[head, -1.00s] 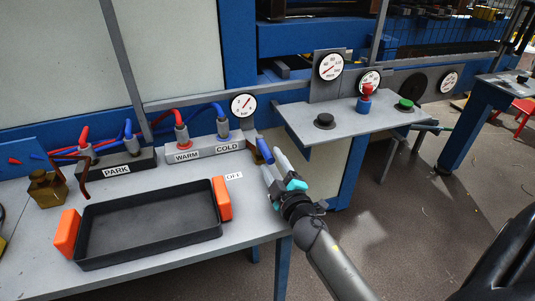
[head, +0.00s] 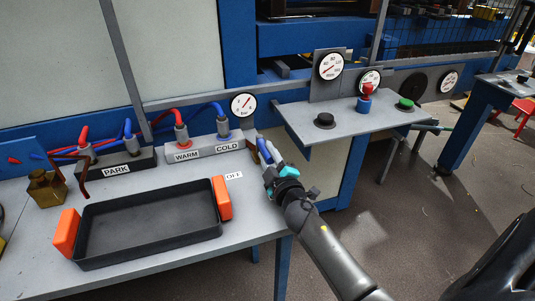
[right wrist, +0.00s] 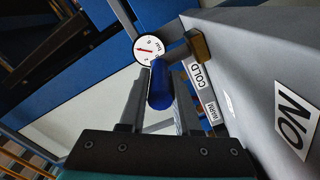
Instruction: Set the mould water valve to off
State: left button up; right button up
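The mould water valve has a blue lever handle (right wrist: 160,86) on a brass-coloured body (right wrist: 201,46), at the table's back right corner. In the head view the blue handle (head: 264,150) is partly covered by my right gripper (head: 269,154). In the right wrist view its two fingers (right wrist: 160,100) stand on either side of the handle; whether they press on it is unclear. My left gripper is out of view.
A pressure gauge (head: 243,105) stands behind the valve. The WARM and COLD hose block (head: 205,146) is to its left. A black tray with orange handles (head: 148,220) fills the table's front. A shelf with buttons (head: 345,128) is to the right.

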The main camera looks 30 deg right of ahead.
grip_shut()
dwell(0.9)
